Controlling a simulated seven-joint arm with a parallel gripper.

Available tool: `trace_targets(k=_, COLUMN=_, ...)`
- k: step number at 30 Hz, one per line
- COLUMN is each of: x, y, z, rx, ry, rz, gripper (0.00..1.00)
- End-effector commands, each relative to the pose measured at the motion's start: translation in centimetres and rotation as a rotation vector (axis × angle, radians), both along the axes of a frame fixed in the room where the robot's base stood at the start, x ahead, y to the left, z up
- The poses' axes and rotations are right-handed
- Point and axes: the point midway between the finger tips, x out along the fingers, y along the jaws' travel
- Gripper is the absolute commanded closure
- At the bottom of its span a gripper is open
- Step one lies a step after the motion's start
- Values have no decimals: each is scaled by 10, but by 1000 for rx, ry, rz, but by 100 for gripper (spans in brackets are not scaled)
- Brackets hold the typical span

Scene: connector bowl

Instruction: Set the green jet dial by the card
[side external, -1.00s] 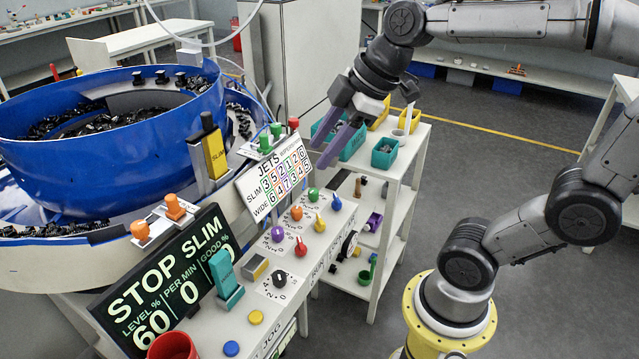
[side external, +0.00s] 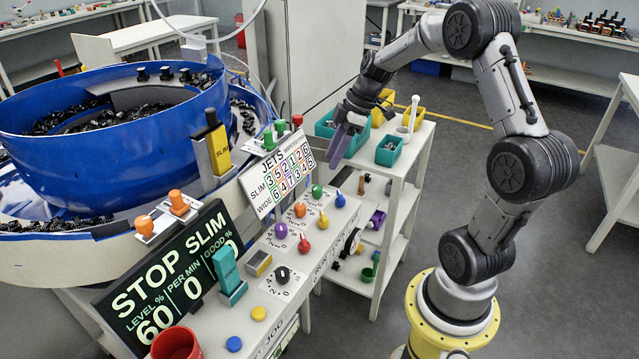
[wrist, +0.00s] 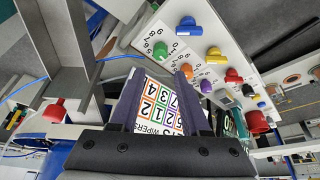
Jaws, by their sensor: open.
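The green jet dial (side external: 317,191) is at the far end of the coloured dials on the white panel. It also shows in the wrist view (wrist: 161,53); its exact setting is too small to read. The JETS card (side external: 277,172) stands beside the dials, with SLIM and WIDE rows of numbers. In the wrist view the card (wrist: 160,108) appears upside down between my fingers, partly hidden by them. My gripper (side external: 340,148) is open and empty, above and to the right of the green dial, apart from it. The display (side external: 165,275) reads STOP SLIM, level 60.
Orange (side external: 300,210), blue (side external: 340,200), yellow (side external: 323,220), purple (side external: 281,231) and red (side external: 304,244) knobs crowd the panel. Green and red pegs stand above the card. A shelf with teal bins (side external: 389,150) is close behind my gripper. The blue bowl (side external: 100,150) fills the left.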

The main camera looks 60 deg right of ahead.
Motion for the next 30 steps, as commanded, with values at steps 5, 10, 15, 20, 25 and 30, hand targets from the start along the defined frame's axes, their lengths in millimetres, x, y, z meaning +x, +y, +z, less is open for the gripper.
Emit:
trace_targets(k=5, x=10, y=10, z=-35, rx=2, ry=4, rz=3, gripper=54)
trace_targets(k=10, x=19, y=17, z=-62, rx=1, ry=3, rz=1, gripper=54)
trace_targets(k=15, x=26, y=21, z=-78, rx=0, ry=0, rz=2, gripper=54)
trace_targets(k=20, x=28, y=22, z=-85, rx=-2, ry=0, rz=1, gripper=54)
trace_targets(k=25, x=28, y=22, z=-86, rx=-1, ry=-1, rz=1, gripper=54)
trace_targets(k=30, x=28, y=22, z=-85, rx=-1, ry=-1, rz=1, gripper=68)
